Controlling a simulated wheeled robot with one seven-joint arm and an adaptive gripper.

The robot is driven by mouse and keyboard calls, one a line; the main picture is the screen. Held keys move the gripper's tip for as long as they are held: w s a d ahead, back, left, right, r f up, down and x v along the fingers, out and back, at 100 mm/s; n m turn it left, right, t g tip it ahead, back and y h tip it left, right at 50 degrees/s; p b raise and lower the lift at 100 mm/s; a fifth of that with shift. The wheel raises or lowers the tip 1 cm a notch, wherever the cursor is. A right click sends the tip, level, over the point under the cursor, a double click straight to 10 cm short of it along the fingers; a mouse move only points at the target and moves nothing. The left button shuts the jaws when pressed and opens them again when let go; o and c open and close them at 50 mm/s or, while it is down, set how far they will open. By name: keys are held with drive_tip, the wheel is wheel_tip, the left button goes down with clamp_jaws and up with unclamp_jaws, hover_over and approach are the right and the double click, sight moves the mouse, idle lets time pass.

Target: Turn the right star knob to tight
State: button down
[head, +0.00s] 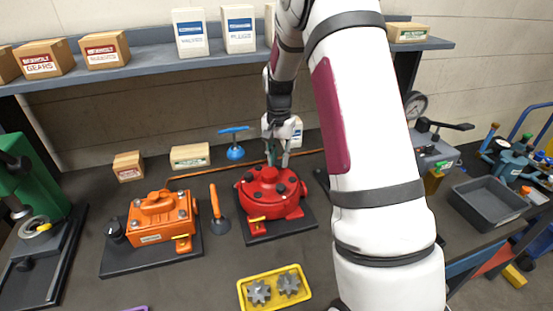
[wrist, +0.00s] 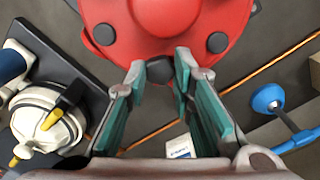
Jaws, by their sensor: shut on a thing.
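The red round motor housing (head: 270,197) sits on a dark plate in the middle of the bench, with several dark knobs or bolts around its top. In the wrist view, the red housing (wrist: 165,15) fills the top. A small black knob (wrist: 160,71) at its rim lies between my fingertips. My gripper (head: 277,160) reaches down at the housing's back side, and its green-padded fingers (wrist: 161,65) are closed on this knob. The knob's star shape and any tight marking cannot be made out. In the head view the fingers hide the grasped knob.
An orange motor (head: 160,220) stands left, with an orange-handled tool (head: 217,215) between. A blue-handled part (head: 235,150) stands behind. A yellow tray (head: 273,290) with gears lies in front. A cream-coloured device (wrist: 45,120) is close beside my gripper in the wrist view.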

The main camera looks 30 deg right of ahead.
sight(279, 162)
drive_tip(key=m+b, duration=0.1)
drive_tip(key=m, duration=0.3)
drive_tip(key=shift+w+m+b, duration=0.1)
drive_tip(key=shift+m+b, duration=0.25)
drive_tip(key=shift+m, duration=0.05)
drive_tip(key=m, duration=0.3)
drive_tip(key=shift+m+b, duration=0.3)
drive_tip(key=shift+b, duration=0.1)
drive_tip(key=m, duration=0.4)
drive_tip(key=shift+r, duration=0.1)
drive_tip(key=shift+m, duration=2.2)
drive_tip(key=c, duration=1.5)
unclamp_jaws()
drive_tip(key=shift+r, duration=0.1)
drive_tip(key=shift+c, duration=0.2)
drive_tip(key=shift+o, duration=0.9)
drive_tip(key=shift+r, duration=3.9)
